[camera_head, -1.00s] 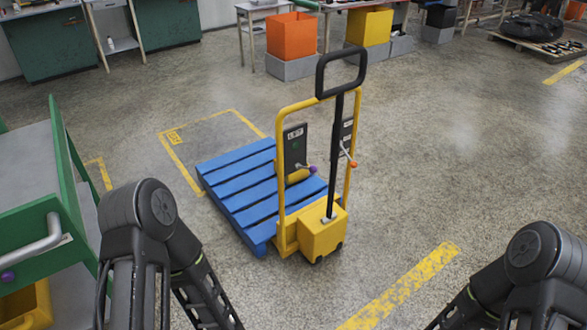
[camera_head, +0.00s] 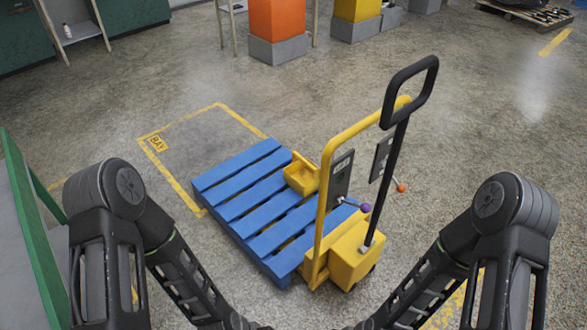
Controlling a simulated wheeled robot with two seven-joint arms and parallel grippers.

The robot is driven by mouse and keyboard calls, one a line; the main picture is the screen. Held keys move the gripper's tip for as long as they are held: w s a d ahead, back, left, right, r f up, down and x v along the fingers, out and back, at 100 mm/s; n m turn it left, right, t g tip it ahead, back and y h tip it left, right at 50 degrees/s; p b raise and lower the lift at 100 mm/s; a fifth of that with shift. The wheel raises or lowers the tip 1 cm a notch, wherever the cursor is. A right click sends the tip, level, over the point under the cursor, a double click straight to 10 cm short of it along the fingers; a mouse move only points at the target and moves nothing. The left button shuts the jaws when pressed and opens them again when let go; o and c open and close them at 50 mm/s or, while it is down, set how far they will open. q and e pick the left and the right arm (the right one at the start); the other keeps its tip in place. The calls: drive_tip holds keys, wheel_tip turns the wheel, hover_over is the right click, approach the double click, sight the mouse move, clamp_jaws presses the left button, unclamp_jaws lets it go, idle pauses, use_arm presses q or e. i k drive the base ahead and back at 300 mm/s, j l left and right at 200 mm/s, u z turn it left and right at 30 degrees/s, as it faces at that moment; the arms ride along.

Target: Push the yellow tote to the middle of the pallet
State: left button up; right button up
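The small yellow tote (camera_head: 301,178) sits on the blue slatted pallet (camera_head: 245,200), toward the pallet's far right edge, close to the upright frame of the yellow pallet truck (camera_head: 352,262). The tote's near right side is partly hidden behind that frame. Both of my arms show at the lower left and lower right, reaching down toward the bottom edge. Both grippers lie out of the picture, so their fingers cannot be seen.
The truck's black handle (camera_head: 409,92) rises at right, with a purple-knobbed lever (camera_head: 365,207) and an orange-knobbed one (camera_head: 401,187). A yellow-marked floor bay (camera_head: 152,136) lies beyond the pallet. A green-sided cart (camera_head: 30,235) stands at left. Open floor lies at right.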

sight(302, 175)
drive_tip(key=i+l+z, duration=0.45)
drive_tip(key=l, duration=0.4)
drive_tip(key=i+l+z, duration=0.5)
drive_tip(key=i+l, duration=0.15)
drive_tip(key=i+l+z, duration=0.45)
drive_tip(key=i, duration=0.25)
drive_tip(key=i+u, duration=0.2)
drive_tip(key=i, duration=0.25)
drive_tip(key=i+u, duration=0.25)
drive_tip(key=i, duration=0.15)
drive_tip(key=i+l+u, duration=0.2)
drive_tip(key=i, duration=0.25)
drive_tip(key=i+l+u, duration=0.25)
drive_tip(key=i, duration=0.15)
drive_tip(key=i+j+u, duration=0.15)
drive_tip(key=u, duration=0.25)
drive_tip(key=i+u, duration=0.95)
drive_tip(key=u, duration=0.25)
drive_tip(key=i+j+u, duration=0.1)
drive_tip(key=i, duration=0.3)
drive_tip(key=i+j+u, duration=0.1)
drive_tip(key=i+j, duration=0.15)
drive_tip(key=i, duration=0.2)
